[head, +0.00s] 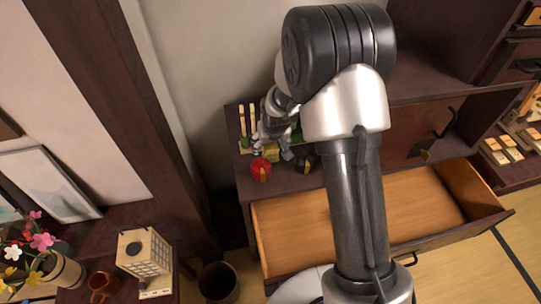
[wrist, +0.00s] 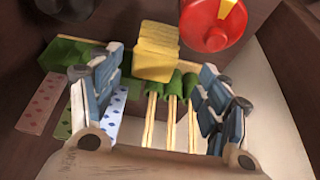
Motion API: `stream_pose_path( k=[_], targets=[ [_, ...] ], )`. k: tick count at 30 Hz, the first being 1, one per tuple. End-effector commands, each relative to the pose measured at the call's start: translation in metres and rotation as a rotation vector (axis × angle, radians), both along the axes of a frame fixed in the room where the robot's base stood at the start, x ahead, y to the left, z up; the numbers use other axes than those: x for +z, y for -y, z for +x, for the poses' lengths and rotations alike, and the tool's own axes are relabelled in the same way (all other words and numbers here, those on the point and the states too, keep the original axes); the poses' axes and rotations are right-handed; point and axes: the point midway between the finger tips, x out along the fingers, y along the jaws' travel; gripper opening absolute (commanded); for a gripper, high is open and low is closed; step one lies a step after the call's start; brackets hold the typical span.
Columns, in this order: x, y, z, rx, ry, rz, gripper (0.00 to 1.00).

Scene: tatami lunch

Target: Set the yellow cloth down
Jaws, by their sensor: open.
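The yellow cloth (wrist: 157,55), a small folded block, lies on the dark cabinet top at the near ends of some pale sticks. It also shows in the head view (head: 271,153), partly hidden by my gripper. My gripper (head: 276,146) is low over the cabinet top. In the wrist view my gripper (wrist: 161,64) is open, with one finger on each side and the cloth ahead between the tips. No finger visibly grips the cloth. Whether a fingertip touches it, I cannot tell.
A red round container (head: 261,169) stands close beside the cloth, with a dark round object (head: 304,162) nearby. Pale sticks with green wraps (wrist: 170,115) and patterned strips (wrist: 110,112) lie under my gripper. An open, empty drawer (head: 290,225) juts out below.

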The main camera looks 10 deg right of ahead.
Motion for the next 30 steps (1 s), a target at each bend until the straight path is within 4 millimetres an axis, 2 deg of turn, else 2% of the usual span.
stream_pose_path(
  k=[1, 8, 17, 25, 30],
  targets=[
    [-0.006, 0.0, 0.002, 0.0, -0.001, 0.0, 0.7],
    [-0.016, 0.002, 0.007, -0.001, 0.0, 0.0, 0.7],
    [-0.055, 0.007, 0.023, 0.0, -0.002, 0.0, 0.7],
    [-0.056, 0.006, 0.025, 0.0, 0.0, 0.0, 0.69],
    [-0.056, 0.006, 0.025, 0.0, 0.0, 0.0, 0.58]
  ],
)
